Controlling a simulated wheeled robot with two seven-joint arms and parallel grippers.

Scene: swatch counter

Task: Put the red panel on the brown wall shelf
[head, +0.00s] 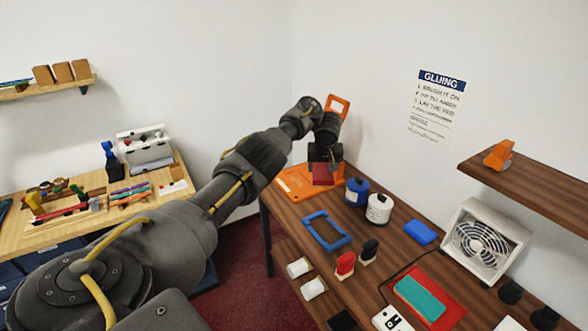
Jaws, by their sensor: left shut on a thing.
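My left gripper (322,166) points down over the far left part of the brown table. It is shut on a small dark red piece, which looks like the red panel (322,176). The panel is just above or touching the orange mat (292,184); I cannot tell which. The jaws hide its upper part. The brown wall shelf (540,187) is on the right wall, well to the right of the gripper, with an orange object (498,154) near its left end. My right gripper is not in view.
A blue frame (325,231), red-topped and black-topped items, a blue block (421,232), a red mat (449,315) under a teal block (419,297), and a white fan (484,240) occupy the table.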

